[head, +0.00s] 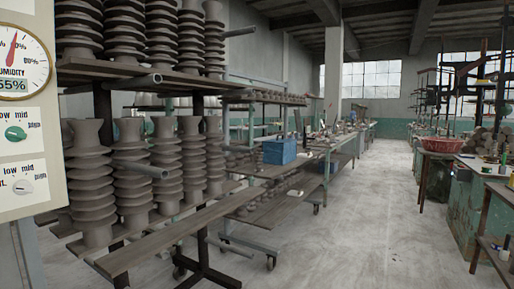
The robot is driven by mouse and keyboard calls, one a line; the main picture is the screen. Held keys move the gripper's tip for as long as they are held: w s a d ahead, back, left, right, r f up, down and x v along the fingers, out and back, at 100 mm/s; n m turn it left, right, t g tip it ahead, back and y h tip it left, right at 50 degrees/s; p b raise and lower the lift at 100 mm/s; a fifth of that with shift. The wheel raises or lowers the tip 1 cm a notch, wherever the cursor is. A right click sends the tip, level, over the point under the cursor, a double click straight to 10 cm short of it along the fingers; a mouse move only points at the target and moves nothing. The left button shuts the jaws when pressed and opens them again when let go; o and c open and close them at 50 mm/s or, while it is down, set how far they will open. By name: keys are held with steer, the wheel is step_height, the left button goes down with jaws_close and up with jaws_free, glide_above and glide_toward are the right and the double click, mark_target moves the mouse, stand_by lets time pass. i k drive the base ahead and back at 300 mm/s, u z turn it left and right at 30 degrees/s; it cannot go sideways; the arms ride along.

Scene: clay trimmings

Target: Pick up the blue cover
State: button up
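A blue box-shaped object (280,152) sits on the upper level of a wheeled rack in the middle of the head view. It is the only large blue thing I see, but I cannot tell for sure whether it is the blue cover. It looks upright, with its front and right faces showing. My gripper is not in view.
A near rack (170,236) of ribbed grey clay pieces fills the left. A panel with dials (25,120) stands at the far left edge. A red basin (442,145) and a green-sided bench (455,210) are at right. The concrete floor (365,225) between is clear.

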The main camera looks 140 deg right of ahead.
mark_target(282, 152)
steer(key=k, duration=2.8)
steer(key=z, duration=4.85)
